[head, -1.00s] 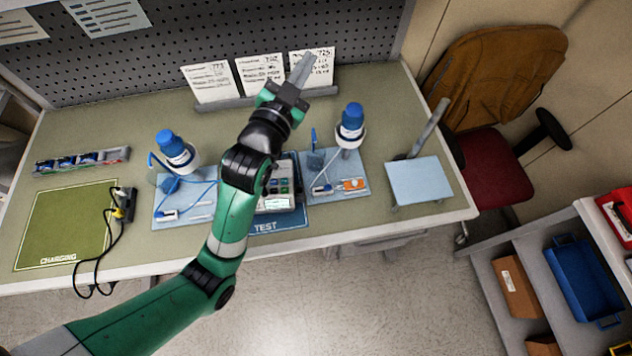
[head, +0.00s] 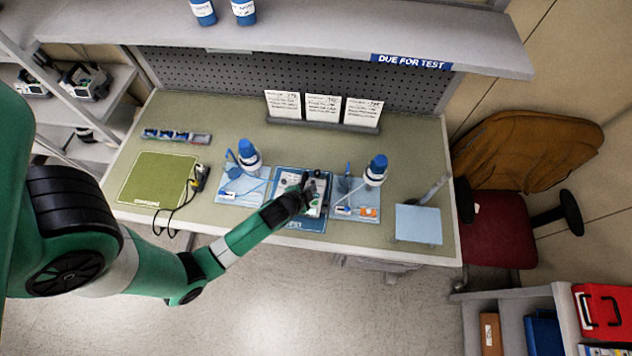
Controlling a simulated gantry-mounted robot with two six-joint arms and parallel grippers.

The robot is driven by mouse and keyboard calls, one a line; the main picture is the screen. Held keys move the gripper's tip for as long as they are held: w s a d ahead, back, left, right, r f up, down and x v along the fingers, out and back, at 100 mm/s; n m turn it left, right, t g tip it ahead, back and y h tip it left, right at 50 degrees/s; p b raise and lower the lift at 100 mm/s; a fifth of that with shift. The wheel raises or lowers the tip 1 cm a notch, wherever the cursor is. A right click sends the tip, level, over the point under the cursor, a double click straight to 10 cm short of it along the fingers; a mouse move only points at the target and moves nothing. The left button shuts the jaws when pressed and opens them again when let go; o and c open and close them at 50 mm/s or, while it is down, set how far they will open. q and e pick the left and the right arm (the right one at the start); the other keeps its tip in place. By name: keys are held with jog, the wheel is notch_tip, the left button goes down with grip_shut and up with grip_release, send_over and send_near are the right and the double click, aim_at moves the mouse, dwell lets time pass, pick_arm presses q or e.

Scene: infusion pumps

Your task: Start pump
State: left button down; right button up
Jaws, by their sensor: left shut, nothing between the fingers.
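The grey pump (head: 321,200) stands on the blue test mat (head: 308,227) in the middle of the workbench. Its front panel is partly hidden by my left gripper. My left gripper (head: 305,178) is shut and empty, over the left part of the pump; whether it touches the pump cannot be told. My right gripper is not in view.
Light blue trays with blue-capped bottles flank the pump, left (head: 249,155) and right (head: 375,170). A green charging mat (head: 155,180) with a black cable lies at left. Three cards (head: 322,108) stand behind. A light blue stand (head: 418,224) is at right. A shelf (head: 300,35) overhangs.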

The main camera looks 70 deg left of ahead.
pick_arm(q)
jog(key=b, duration=0.8)
send_over(317, 198)
jog(key=s+d, duration=0.2)
jog(key=s, duration=0.1)
jog(key=f, duration=0.7)
jog(key=shift+w+f, duration=0.25)
jog(key=shift+f, duration=0.65)
jog(key=shift+f+b, duration=0.4)
jog(key=shift+b, duration=0.05)
jog(key=shift+f+b, duration=0.4)
jog(key=shift+f, duration=0.1)
dwell(0.6)
jog(key=shift+r, duration=0.15)
jog(key=shift+r+p, duration=0.8)
jog(key=shift+p, duration=0.2)
